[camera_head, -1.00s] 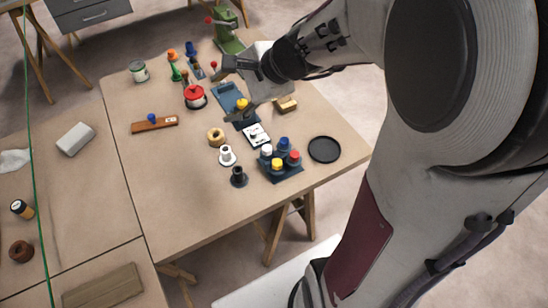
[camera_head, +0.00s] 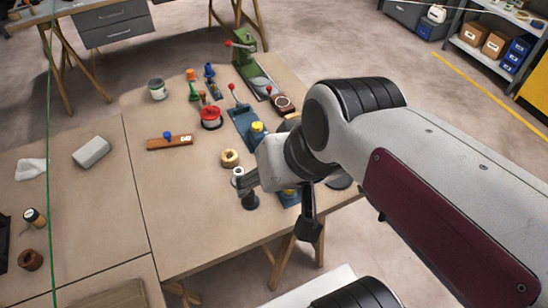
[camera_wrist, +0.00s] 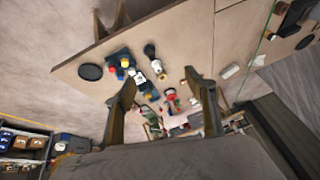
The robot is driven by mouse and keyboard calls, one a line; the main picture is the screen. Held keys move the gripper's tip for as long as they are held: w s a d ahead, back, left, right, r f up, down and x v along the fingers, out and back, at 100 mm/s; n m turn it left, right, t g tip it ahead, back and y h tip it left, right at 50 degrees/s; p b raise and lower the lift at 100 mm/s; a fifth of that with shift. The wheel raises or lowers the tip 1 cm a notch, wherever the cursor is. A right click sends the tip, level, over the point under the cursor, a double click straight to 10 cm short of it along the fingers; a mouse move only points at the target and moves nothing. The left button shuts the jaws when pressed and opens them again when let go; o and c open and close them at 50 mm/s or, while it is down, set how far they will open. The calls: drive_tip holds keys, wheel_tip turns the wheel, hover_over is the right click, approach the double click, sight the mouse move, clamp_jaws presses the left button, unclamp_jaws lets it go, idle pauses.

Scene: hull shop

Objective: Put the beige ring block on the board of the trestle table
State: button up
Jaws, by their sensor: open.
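The beige ring block (camera_head: 231,158) lies flat on the tan top of the trestle table (camera_head: 180,205), near the middle, with nothing holding it. My gripper (camera_head: 277,207) is open, with its fingers spread above the near right part of the table. It is to the right of the ring and nearer the camera, apart from it. My gripper's fingers also show in the wrist view (camera_wrist: 163,78), with nothing gripped between them. In the wrist view the ring is too small to tell surely. My arm hides part of the table's right side.
A dark spool (camera_head: 250,199) stands close to my gripper. Behind the ring are a red pot (camera_head: 211,117), a blue tray (camera_head: 240,120) and a green press (camera_head: 246,60). A brown bar with a blue knob (camera_head: 167,141) lies left. The table's front left is clear.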

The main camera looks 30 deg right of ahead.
drive_tip(key=shift+s+d+r+n+h, duration=0.2)
drive_tip(key=shift+s+d+n+h, duration=0.4)
drive_tip(key=shift+s+d+n, duration=0.5)
